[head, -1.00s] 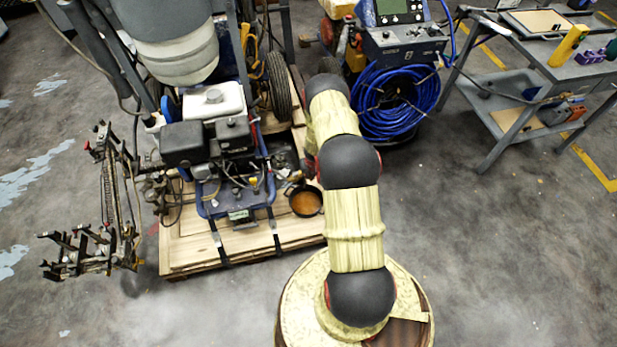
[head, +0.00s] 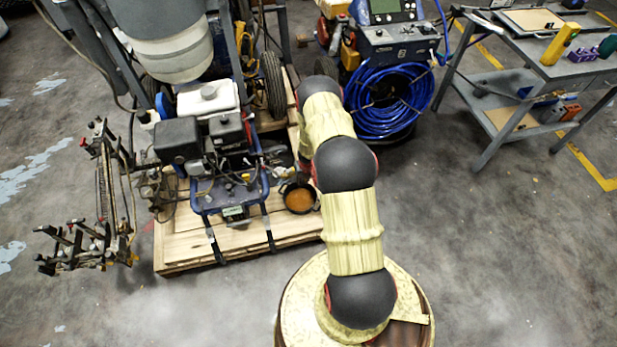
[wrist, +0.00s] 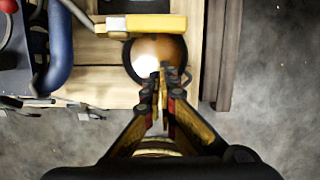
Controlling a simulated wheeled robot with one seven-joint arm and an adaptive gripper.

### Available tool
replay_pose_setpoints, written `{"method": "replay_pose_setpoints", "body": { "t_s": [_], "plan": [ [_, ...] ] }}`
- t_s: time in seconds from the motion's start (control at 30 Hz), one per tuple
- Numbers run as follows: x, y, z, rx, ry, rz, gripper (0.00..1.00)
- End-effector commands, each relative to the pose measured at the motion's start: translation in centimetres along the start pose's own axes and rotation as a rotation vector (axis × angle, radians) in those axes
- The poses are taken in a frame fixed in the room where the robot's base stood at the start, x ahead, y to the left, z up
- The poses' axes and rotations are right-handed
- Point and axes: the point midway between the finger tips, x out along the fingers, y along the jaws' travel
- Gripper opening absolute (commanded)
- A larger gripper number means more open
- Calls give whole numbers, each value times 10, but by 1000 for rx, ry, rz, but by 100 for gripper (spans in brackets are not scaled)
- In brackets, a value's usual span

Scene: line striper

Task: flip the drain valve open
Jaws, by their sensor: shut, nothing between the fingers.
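In the wrist view a yellow bar-shaped handle (wrist: 150,22) with a pale metal end at its left lies crosswise. It looks like the drain valve's lever. Below it is a round black pan (wrist: 129,66) with shiny orange-brown liquid. The pan also shows in the head view (head: 300,198), on the pallet beside the striper's engine. My gripper (wrist: 166,84) is shut and empty. Its tips overlap the pan's near edge in the picture, with a visible gap to the yellow handle. In the head view my gripper is hidden behind my arm, and the valve cannot be made out.
The striper's engine (head: 177,139) and blue frame (head: 236,210) stand on a wooden pallet (head: 185,240). A blue hose coil (head: 388,103) is behind my arm. A grey workbench (head: 510,60) stands at the right. The floor between is clear.

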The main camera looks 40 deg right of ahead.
Motion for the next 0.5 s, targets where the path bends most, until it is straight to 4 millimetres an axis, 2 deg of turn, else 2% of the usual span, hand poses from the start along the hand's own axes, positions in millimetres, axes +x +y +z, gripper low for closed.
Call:
{"method": "replay_pose_setpoints", "body": {
  "t_s": [0.03,0.5],
  "plan": [
    [0,7,0,-2,-1,0,0],
    [-84,7,2,1,-2,0,0]
  ]
}}
